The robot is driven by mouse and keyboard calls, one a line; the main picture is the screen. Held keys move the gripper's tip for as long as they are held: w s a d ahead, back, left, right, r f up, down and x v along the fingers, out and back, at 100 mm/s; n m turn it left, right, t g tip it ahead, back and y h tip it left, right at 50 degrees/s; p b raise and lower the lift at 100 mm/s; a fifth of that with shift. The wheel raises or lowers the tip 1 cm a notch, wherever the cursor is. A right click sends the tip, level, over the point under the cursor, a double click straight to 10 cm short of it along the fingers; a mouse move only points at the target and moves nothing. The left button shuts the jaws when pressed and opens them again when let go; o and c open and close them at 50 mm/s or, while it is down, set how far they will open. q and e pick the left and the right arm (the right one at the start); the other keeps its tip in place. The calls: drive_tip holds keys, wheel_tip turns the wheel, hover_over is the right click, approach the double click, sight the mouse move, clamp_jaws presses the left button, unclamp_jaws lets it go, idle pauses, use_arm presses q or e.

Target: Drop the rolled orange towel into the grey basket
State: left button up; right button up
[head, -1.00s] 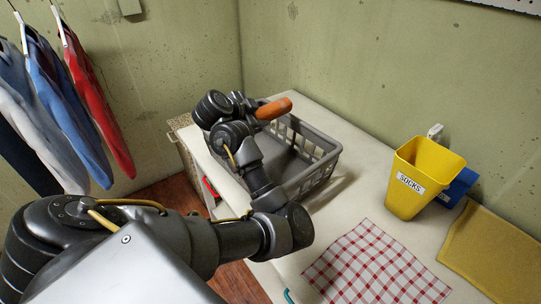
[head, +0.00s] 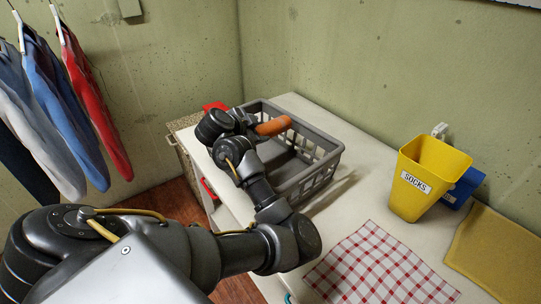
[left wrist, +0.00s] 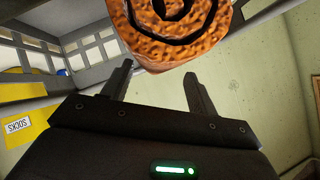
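The rolled orange towel (head: 273,126) juts right from my left gripper (head: 248,128), over the back part of the grey basket (head: 322,168). The basket stands on the pale table. I cannot tell whether the towel is below the rim. The two fingers of my left gripper (left wrist: 158,72) stand apart on either side of the towel's lower edge. My left arm hides the basket's left side. My right gripper is out of view.
A yellow SOCKS bin (head: 425,180), with a blue item (head: 462,188) behind it, stands right of the basket. A red-checked cloth (head: 368,262) and a yellow mat (head: 500,250) lie in front. Clothes (head: 65,110) hang at the left. A red object (head: 215,106) shows behind my arm.

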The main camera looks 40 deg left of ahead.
use_arm(q)
drive_tip(key=o, duration=0.4)
drive_tip(key=shift+c, duration=0.2)
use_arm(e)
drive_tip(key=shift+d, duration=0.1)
use_arm(q)
drive_tip(key=shift+s+r, duration=0.1)
drive_tip(key=shift+s, duration=0.15)
drive_tip(key=p+v, duration=0.3)
drive_tip(key=v, duration=0.7)
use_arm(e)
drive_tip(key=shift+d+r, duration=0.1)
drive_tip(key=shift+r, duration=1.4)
